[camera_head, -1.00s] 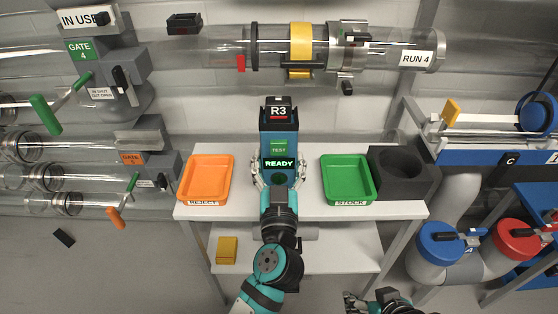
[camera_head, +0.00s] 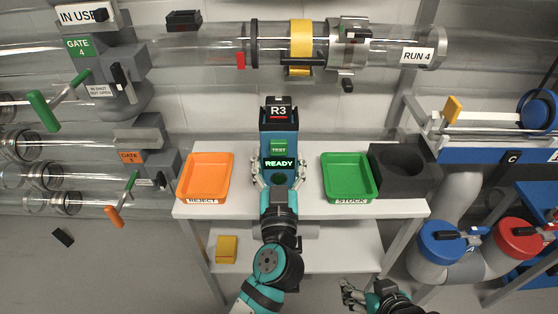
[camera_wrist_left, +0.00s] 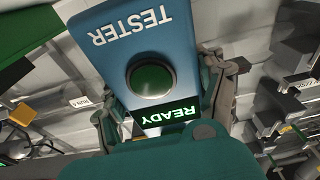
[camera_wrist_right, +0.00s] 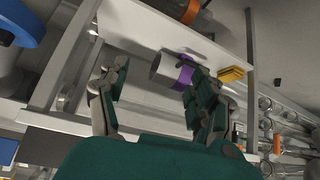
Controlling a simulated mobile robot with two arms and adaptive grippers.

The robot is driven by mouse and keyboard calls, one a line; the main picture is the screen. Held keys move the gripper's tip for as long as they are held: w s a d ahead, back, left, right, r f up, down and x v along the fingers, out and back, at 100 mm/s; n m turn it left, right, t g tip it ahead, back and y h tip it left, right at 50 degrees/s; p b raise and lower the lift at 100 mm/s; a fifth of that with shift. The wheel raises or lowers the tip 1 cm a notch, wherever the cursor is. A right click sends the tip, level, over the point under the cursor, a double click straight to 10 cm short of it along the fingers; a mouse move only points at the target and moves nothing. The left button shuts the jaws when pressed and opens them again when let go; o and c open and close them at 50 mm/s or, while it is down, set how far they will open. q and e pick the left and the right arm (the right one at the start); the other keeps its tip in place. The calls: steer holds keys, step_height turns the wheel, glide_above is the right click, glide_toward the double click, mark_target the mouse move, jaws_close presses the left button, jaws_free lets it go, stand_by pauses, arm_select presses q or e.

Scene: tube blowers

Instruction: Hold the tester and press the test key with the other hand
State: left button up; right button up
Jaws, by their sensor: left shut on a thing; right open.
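The tester (camera_head: 266,140) is a blue upright box on the white table, with a black R3 top and a lit READY display (camera_head: 279,163). In the left wrist view the tester (camera_wrist_left: 112,48) fills the middle, with a round green button (camera_wrist_left: 151,78) beside the READY display. My left gripper (camera_head: 279,180) is shut around the tester's lower part, one finger on each side. My right gripper (camera_head: 355,294) is open and empty, low in front of the table; it also shows in the right wrist view (camera_wrist_right: 150,82).
An orange REJECT tray (camera_head: 232,178) stands left of the tester, a green STOCK tray (camera_head: 326,180) right. A dark block with a round hollow (camera_head: 425,178) is beyond it. The lower shelf (camera_head: 335,258) holds a yellow block (camera_head: 227,249). A clear tube (camera_head: 395,48) runs behind.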

arm_select(q)
steer(key=shift+f+b, duration=0.25)
steer(key=shift+b, duration=0.1)
arm_select(e)
steer(key=shift+w+a+r+t+y, duration=0.15)
steer(key=shift+w+a+r+t, duration=0.1)
steer(key=shift+w+r+t, duration=0.3)
steer(key=shift+w+a+r+t+y, duration=0.15)
steer(key=shift+w+a+r+t, duration=0.15)
steer(key=shift+w, duration=0.45)
arm_select(q)
steer(key=shift+f+b, duration=0.3)
steer(key=shift+b, duration=0.05)
arm_select(e)
steer(key=shift+w+a+r+t, duration=0.2)
steer(key=shift+w+r+t, duration=0.35)
steer(key=shift+r, duration=0.05)
steer(key=shift+w+a+r+t, duration=0.2)
steer(key=shift+w+r+t, duration=0.3)
steer(key=shift+w+r, duration=0.05)
arm_select(q)
steer(key=shift+f+b, duration=0.3)
steer(key=shift+b, duration=0.05)
arm_select(e)
steer(key=shift+w+a+r+t+y, duration=0.25)
steer(key=shift+w+r+t, duration=0.2)
steer(key=shift+r, duration=0.2)
steer(key=shift+w+a+r+t+y, duration=0.25)
steer(key=shift+w+r+t, duration=0.15)
steer(key=shift+r, duration=0.25)
